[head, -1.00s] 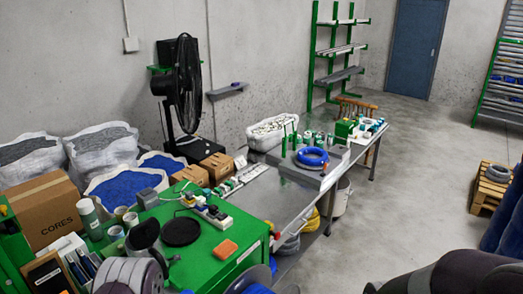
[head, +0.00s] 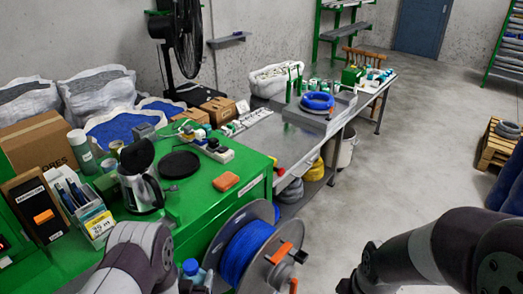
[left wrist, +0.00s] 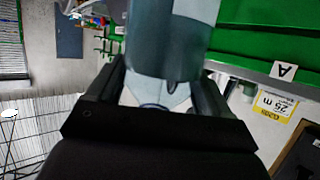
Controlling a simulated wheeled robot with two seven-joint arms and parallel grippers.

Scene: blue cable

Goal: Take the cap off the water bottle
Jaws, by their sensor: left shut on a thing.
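The water bottle (head: 205,279) with its blue cap (head: 191,267) shows at the bottom of the head view, in front of the green bench. The cap is on top of the bottle. My left gripper (head: 190,287) is at the bottle, mostly cut off by the frame's lower edge. In the left wrist view the bottle (left wrist: 180,45) is a clear bluish body between the two dark fingers of my left gripper (left wrist: 160,95), which is shut on it. My right arm comes in from the lower right; its gripper is out of frame.
A cable reel (head: 248,250) with blue cable stands just right of the bottle. The green bench (head: 200,205) holds a steel kettle (head: 140,188), a black disc (head: 179,165) and an orange block (head: 226,181). The floor between the reel and my right arm is clear.

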